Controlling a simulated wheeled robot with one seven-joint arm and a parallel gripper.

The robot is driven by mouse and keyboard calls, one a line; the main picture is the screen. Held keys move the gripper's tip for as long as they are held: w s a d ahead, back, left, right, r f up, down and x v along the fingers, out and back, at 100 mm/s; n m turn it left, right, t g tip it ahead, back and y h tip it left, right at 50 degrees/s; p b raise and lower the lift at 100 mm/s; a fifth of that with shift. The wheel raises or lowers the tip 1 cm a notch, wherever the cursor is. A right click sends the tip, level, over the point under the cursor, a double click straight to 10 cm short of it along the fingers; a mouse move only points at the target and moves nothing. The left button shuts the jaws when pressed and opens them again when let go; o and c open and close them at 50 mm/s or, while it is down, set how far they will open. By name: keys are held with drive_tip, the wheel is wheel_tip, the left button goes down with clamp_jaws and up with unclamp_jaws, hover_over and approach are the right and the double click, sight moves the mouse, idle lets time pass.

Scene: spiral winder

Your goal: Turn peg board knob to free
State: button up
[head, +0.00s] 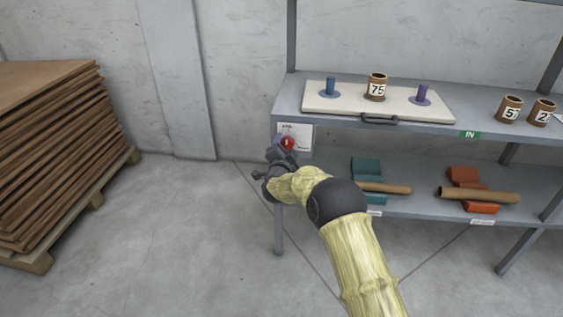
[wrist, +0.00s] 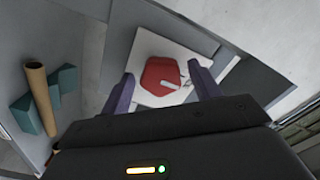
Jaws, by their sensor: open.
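The red knob (head: 288,143) sits on a white label plate (head: 305,130) at the left front end of the shelf. In the wrist view the red knob (wrist: 161,76) has a pale pointer mark on it and lies ahead between my fingers. My gripper (head: 280,147) is open, with its purple fingers (wrist: 160,92) on either side of the knob; whether they touch it I cannot tell. The peg board (head: 340,103) lies on the upper shelf with a blue peg (head: 330,87), a core marked 75 (head: 377,87) and a purple peg (head: 421,95).
Two more cores (head: 509,109) stand at the right of the upper shelf (head: 480,125). Cardboard tubes (head: 480,196) rest on teal and red cradles on the lower shelf. A pallet of brown sheets (head: 45,150) stands at left. The floor between is clear.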

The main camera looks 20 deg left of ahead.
drive_tip(key=p+v, duration=0.2)
drive_tip(key=v, duration=1.5)
drive_tip(key=shift+p, duration=0.35)
drive_tip(key=shift+s+a, duration=0.1)
drive_tip(key=shift+a, duration=0.05)
drive_tip(key=s+d+r+n+g+h, duration=0.1)
drive_tip(key=d+n+g, duration=0.25)
drive_tip(key=d, duration=0.75)
drive_tip(key=d+r+n+g, duration=0.2)
drive_tip(key=d+n+g, duration=0.15)
drive_tip(key=d, duration=0.75)
drive_tip(key=s+d+f+n+g+h, duration=0.1)
drive_tip(key=s+d+g+h, duration=0.2)
drive_tip(key=s+d+g, duration=1.15)
drive_tip(key=s+d+r+t+p, duration=0.1)
drive_tip(key=s+r+t+p, duration=0.1)
drive_tip(key=r+p, duration=0.9)
drive_tip(key=s+d+r+t+p, duration=0.1)
drive_tip(key=d+r+t+p, duration=0.1)
drive_tip(key=r+p, duration=0.9)
drive_tip(key=s+d+r+t+p, duration=0.1)
drive_tip(key=s+r+t+p, duration=0.1)
drive_tip(key=r+p, duration=0.9)
drive_tip(key=shift+s+d+r+t, duration=0.15)
drive_tip(key=shift+s+d+t, duration=0.2)
